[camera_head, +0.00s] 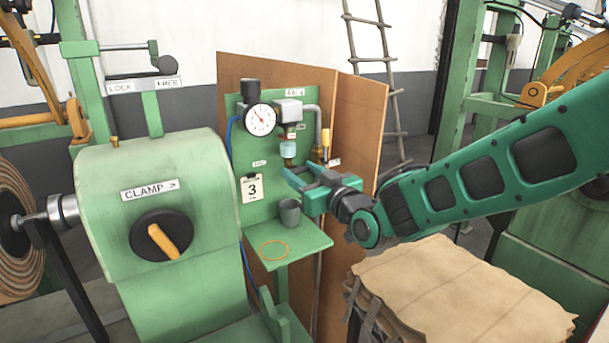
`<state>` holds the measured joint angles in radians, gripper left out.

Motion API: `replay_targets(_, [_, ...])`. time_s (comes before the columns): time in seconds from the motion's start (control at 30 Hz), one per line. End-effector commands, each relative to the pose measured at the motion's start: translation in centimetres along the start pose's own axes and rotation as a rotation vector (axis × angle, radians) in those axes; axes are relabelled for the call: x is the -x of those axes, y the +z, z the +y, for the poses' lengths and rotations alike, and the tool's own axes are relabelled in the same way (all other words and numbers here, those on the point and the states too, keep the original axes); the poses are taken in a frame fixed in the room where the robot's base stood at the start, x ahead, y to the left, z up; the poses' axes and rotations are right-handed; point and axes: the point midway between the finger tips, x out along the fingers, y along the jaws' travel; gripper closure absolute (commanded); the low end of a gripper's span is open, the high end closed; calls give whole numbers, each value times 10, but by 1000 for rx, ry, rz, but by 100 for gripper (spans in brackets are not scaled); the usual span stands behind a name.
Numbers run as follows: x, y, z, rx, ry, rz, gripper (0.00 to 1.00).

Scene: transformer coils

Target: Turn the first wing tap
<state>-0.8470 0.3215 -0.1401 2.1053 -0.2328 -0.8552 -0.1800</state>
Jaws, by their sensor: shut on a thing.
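A green panel (236,165) carries a round gauge (260,120), a grey fitting with a pipe and a small clear cup (288,148) below it. My gripper (291,178) reaches in from the right, just below this cup, in front of the panel. Its jaws are shut on a small part there, seemingly the first wing tap; the fingers hide the tap, so its angle cannot be told. A yellow-handled part (325,137) stands upright to the right of the cup.
A card with a 3 (252,188) hangs left of my gripper. A green machine housing (165,210) with a CLAMP knob (161,236) stands at left. Brown boards (357,128) stand behind the panel. A stack of brown sheets (460,290) lies below my arm.

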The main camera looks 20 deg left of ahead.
Motion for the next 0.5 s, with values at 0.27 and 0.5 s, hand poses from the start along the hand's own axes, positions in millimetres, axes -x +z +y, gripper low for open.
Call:
replay_targets(0.27, [0, 0, 2, 169, 4, -1, 77])
replay_targets(0.5, [1, 1, 2, 393, 5, -2, 77])
